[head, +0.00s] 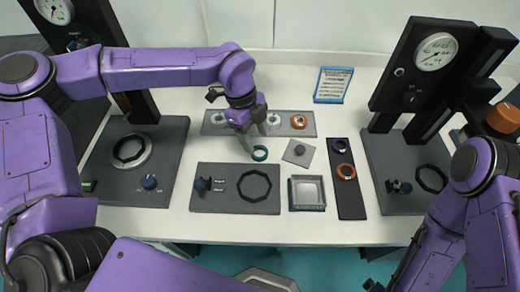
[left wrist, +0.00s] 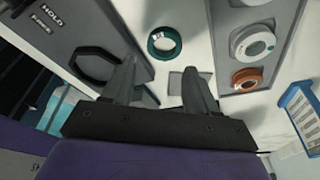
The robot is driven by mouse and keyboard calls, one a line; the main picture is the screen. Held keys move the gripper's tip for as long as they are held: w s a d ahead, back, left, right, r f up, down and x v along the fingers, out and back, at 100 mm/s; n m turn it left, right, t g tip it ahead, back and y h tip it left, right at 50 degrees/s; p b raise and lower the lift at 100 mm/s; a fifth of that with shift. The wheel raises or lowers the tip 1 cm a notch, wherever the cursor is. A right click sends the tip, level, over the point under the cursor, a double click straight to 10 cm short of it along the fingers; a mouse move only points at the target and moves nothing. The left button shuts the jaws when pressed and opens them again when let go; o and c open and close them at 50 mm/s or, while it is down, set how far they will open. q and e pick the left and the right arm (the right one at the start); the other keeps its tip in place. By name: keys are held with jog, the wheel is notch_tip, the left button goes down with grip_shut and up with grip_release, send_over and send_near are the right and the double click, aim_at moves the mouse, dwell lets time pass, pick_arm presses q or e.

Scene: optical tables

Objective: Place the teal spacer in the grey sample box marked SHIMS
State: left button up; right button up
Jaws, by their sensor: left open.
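The teal spacer (head: 260,153) is a small ring lying flat on the white table, just below my left gripper (head: 255,141) in the head view. In the left wrist view the spacer (left wrist: 165,44) lies beyond the spread fingers of the left gripper (left wrist: 160,78), apart from them. The left gripper is open and empty. A grey open-topped sample box (head: 307,207) stands to the right of the spacer and nearer me. It looks empty; the writing on its front is too small to read. Only links of my right arm show, at the right edge; its gripper is out of view.
A grey plate with a small peg (head: 299,150) lies right of the spacer. A long grey tray (head: 259,117) with white and orange rings lies behind. A black tray (head: 347,200) holds an orange ring. A grey panel (head: 233,203) with an octagonal outline lies in front.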

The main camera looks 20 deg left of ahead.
aim_at(259, 152)
pick_arm(q)
jog(key=f, duration=0.1)
jog(key=f+p, duration=0.1)
jog(key=f, duration=0.2)
jog(key=shift+w+d+f, duration=0.2)
jog(key=shift+w+f, duration=0.1)
jog(key=shift+f, duration=0.05)
jog(key=shift+s+d+f, duration=0.1)
jog(key=shift+s+f, duration=0.05)
jog(key=shift+f, duration=0.1)
jog(key=c, duration=0.8)
